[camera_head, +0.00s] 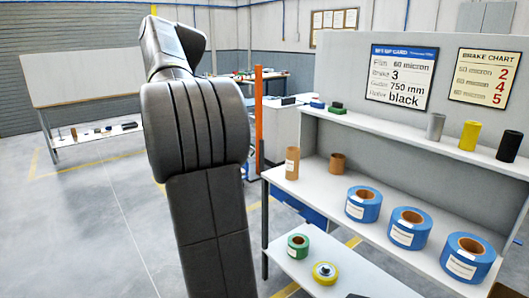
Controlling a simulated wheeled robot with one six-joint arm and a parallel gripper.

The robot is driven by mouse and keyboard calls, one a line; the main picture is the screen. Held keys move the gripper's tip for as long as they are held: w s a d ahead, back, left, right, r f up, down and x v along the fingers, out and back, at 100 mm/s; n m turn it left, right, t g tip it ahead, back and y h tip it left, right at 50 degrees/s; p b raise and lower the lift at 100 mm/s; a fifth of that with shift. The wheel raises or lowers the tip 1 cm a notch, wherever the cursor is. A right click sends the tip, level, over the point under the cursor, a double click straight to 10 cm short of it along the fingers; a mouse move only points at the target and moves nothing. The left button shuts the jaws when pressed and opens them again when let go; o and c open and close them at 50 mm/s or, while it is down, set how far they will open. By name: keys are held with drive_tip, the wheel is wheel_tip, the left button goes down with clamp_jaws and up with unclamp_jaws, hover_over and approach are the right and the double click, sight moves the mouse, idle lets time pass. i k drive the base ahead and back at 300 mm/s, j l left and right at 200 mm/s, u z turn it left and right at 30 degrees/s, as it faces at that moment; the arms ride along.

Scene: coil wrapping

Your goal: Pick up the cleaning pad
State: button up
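No thing in the head camera view can be told for certain as the cleaning pad. A small green block with a dark lower part (336,108) lies at the left end of the rack's upper shelf and may be it. A small blue block (318,103) sits just left of it. My dark arm fills the left middle of the view, well left of these blocks. My gripper is not in view.
The rack (320,188) on the right holds three blue rolls (410,228), brown cores, a green roll (298,246) and a yellow roll (325,273). Grey, yellow and black cylinders stand on its upper shelf. An orange post (259,120) rises behind. Floor at left is clear.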

sight(337, 108)
drive_tip(key=i+j+z, duration=0.1)
drive_tip(key=i, duration=0.65)
drive_tip(key=i+j, duration=0.1)
drive_tip(key=i, duration=0.7)
drive_tip(key=i+z, duration=0.2)
drive_tip(key=z, duration=0.2)
drive_tip(key=i+z, duration=0.25)
drive_tip(key=z, duration=0.2)
drive_tip(key=i+j+z, duration=0.15)
drive_tip(key=z, duration=0.25)
drive_tip(key=i+j+z, duration=0.2)
drive_tip(key=z, duration=0.2)
drive_tip(key=i+j+z, duration=0.15)
drive_tip(key=z, duration=0.15)
drive_tip(key=i+j+z, duration=0.3)
drive_tip(key=k+l, duration=0.05)
drive_tip(key=l, duration=0.05)
